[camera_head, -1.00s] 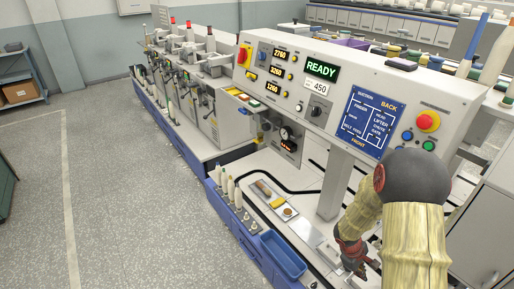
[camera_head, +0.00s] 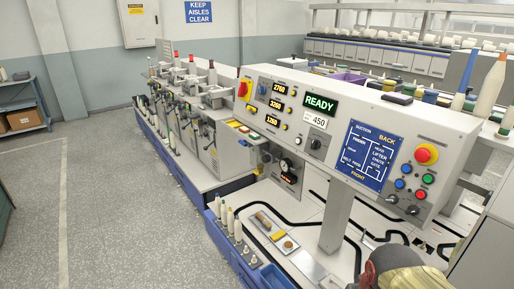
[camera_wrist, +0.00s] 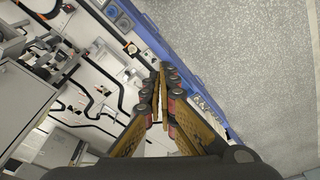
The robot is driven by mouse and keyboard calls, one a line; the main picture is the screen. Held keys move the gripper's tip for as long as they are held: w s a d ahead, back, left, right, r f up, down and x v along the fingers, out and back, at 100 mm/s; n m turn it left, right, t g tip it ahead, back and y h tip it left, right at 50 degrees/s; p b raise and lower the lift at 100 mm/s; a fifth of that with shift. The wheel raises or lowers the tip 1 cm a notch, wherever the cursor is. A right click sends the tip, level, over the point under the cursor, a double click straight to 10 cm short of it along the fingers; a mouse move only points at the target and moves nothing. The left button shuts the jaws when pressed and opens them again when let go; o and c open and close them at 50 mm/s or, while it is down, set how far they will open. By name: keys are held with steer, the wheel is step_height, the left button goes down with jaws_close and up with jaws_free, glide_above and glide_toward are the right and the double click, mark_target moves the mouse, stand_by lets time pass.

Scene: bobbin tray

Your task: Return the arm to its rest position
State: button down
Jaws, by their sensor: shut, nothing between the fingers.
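My gripper (camera_wrist: 159,88) shows in the wrist view with its two fingers together and nothing between them. It hangs over the edge between the white machine deck and the grey floor, apart from both. In the head view only a rounded dark and straw-coloured part of my arm shows at the bottom right; the gripper itself is out of that view.
The machine's control panel (camera_head: 375,147) with a READY display stands above the white deck. A row of bobbins (camera_head: 229,221) and a small tray (camera_head: 271,230) sit at its front left. A blue rail (camera_wrist: 172,55) edges the deck. The floor (camera_head: 110,215) at left is clear.

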step_height(320, 180, up, 8)
steer(key=s+a+t, duration=0.2)
steer(key=t, duration=0.1)
steer(key=shift+s+r+n+t, duration=0.15)
steer(key=shift+r+n+t, duration=0.1)
steer(key=shift+n+t, duration=0.05)
stand_by(0.5)
